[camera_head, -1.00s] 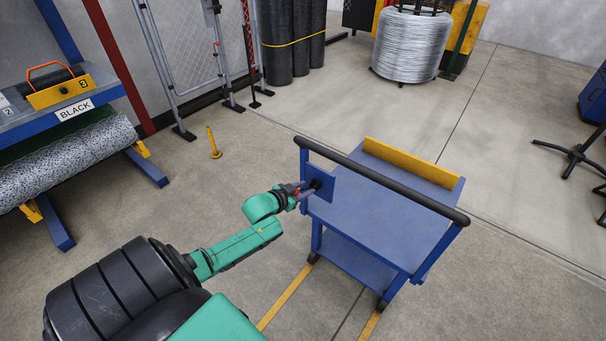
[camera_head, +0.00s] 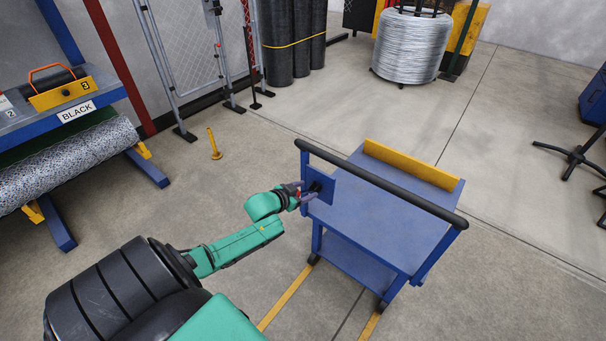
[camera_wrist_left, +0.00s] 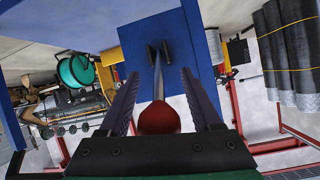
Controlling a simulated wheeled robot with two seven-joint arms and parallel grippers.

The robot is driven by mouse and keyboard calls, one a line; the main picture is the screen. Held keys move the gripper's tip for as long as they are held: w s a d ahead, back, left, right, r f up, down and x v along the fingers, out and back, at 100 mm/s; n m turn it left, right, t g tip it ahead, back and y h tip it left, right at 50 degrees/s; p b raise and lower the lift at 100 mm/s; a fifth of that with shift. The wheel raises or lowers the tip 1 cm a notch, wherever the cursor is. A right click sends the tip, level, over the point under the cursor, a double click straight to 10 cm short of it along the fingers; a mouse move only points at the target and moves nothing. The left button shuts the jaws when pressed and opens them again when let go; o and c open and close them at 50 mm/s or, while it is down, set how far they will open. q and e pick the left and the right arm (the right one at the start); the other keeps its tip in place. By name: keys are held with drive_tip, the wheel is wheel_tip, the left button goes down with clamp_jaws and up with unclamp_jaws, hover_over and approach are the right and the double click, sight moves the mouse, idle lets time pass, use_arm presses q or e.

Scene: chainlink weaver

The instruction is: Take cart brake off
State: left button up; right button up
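The blue cart (camera_head: 385,215) stands on the floor with its black push handle (camera_head: 400,190) toward me. On its near left side a blue plate (camera_head: 320,184) carries the brake lever. In the left wrist view the lever is a thin grey rod (camera_wrist_left: 157,80) with a red ball knob (camera_wrist_left: 158,118), coming out of a dark slot in the plate (camera_wrist_left: 190,40). My left gripper (camera_head: 303,191) is at this lever. In the left wrist view its fingers (camera_wrist_left: 159,82) are apart, one on each side of lever and knob, with gaps visible. My right gripper is not in view.
A yellow post (camera_head: 214,144) stands on the floor left of the cart. A rack with a patterned roll (camera_head: 70,163) is at the left. A wire coil (camera_head: 411,45) and dark rolls (camera_head: 292,45) stand at the back. Floor around the cart is mostly clear.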

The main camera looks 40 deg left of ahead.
use_arm(q)
drive_tip(key=shift+s+r, duration=0.2)
drive_tip(key=shift+s, duration=0.35)
drive_tip(key=p+v, duration=0.2)
drive_tip(key=v, duration=1.1)
drive_tip(key=shift+s+r, duration=0.1)
drive_tip(key=s+f+n+g+y, duration=0.1)
drive_tip(key=s+f+g, duration=0.1)
drive_tip(key=s+f, duration=0.45)
drive_tip(key=s+f+g, duration=0.2)
drive_tip(key=s+f, duration=0.1)
drive_tip(key=f, duration=0.7)
drive_tip(key=s+f+n+g+y, duration=0.15)
drive_tip(key=s+f, duration=0.25)
drive_tip(key=f, duration=0.4)
drive_tip(key=s+d+f+m+g+h, duration=0.2)
drive_tip(key=s+d+f+g, duration=0.4)
drive_tip(key=s+d+f, duration=0.6)
drive_tip(key=s+d+m, duration=0.1)
drive_tip(key=s, duration=0.3)
drive_tip(key=shift+d+f, duration=0.35)
drive_tip(key=shift+f, duration=0.05)
